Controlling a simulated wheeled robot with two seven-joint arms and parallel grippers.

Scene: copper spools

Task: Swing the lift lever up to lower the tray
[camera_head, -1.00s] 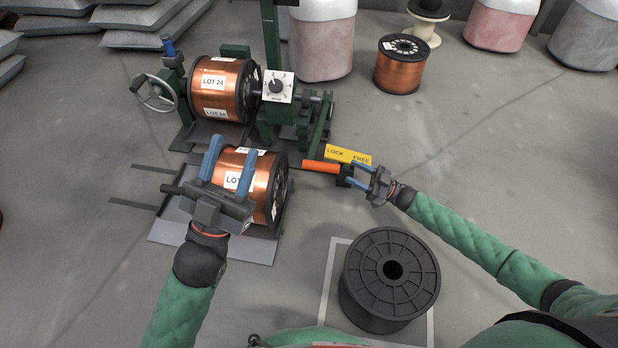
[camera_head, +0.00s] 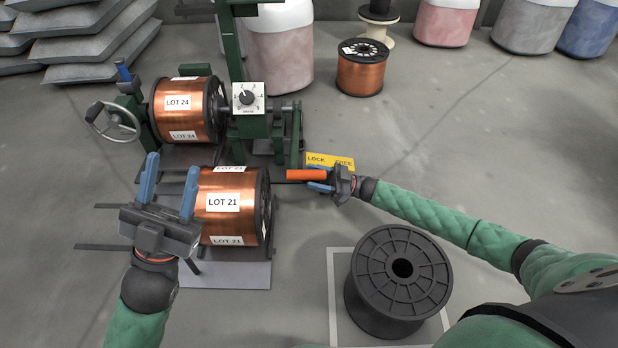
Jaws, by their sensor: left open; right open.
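The lift lever (camera_head: 302,174) has an orange grip and points right from the green machine's foot, low beside the yellow LOCK/FREE plate (camera_head: 331,161). My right gripper (camera_head: 322,179) is open at the lever's right end, its blue fingers beside the orange grip; I cannot tell whether they touch it. The tray (camera_head: 240,274) is a grey plate low in front of the machine. A copper spool marked LOT 21 (camera_head: 232,215) rests over it and hides most of it. My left gripper (camera_head: 170,175) is open and empty, left of that spool, fingers pointing away from me.
The green machine (camera_head: 228,60) holds a copper spool marked LOT 24 (camera_head: 185,110), with a handwheel (camera_head: 112,121) at its left. An empty black spool (camera_head: 398,280) stands on a marked square at front right. Another copper spool (camera_head: 361,72) stands behind. Floor at right is clear.

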